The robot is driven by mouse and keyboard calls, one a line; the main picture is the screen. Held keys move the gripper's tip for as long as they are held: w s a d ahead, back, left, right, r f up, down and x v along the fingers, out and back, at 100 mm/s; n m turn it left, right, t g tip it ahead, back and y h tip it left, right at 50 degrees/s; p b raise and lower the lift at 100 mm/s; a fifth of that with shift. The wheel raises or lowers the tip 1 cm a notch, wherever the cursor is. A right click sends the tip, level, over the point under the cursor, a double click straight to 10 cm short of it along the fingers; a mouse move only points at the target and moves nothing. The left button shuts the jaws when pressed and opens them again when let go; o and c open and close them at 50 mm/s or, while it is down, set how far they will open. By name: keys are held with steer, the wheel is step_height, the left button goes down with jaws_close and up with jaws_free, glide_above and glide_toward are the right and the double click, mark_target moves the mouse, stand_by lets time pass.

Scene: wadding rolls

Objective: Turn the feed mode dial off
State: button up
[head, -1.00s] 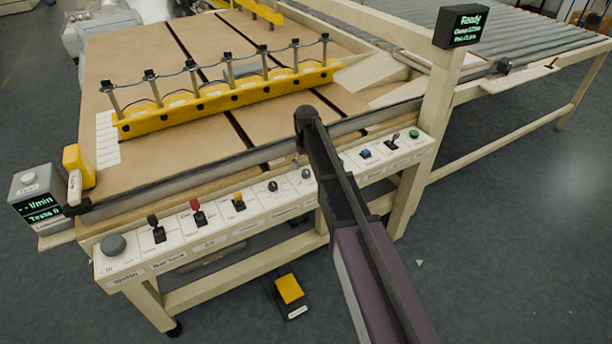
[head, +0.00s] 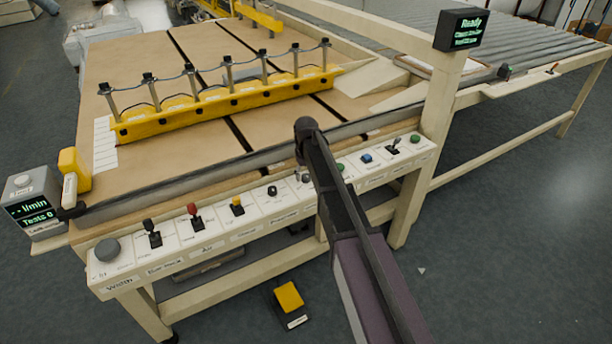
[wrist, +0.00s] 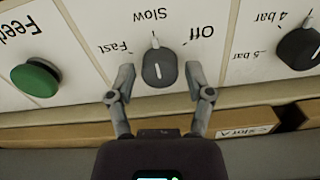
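The feed mode dial (wrist: 158,68) is a dark grey knob on the white panel, its labels upside down in the wrist view. Its white pointer faces Slow, with Fast to the left and Off to the right. My gripper (wrist: 160,78) is open, one finger on each side of the dial, with a small gap visible on both sides. In the head view the dial (head: 304,178) is partly hidden by my arm, and the fingertips cannot be made out.
A green Feed button (wrist: 35,78) is left of the dial in the wrist view; a black pressure dial (wrist: 299,48) is on the right. The long control panel (head: 215,236) also carries several levers. A yellow-topped pedal (head: 289,297) is on the floor.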

jaws_close()
steer(key=shift+m, duration=0.4)
steer(key=m, duration=0.5)
steer(key=shift+s, duration=0.1)
steer(key=m, duration=0.6)
stand_by(0.4)
steer(key=o, duration=0.5)
jaws_free()
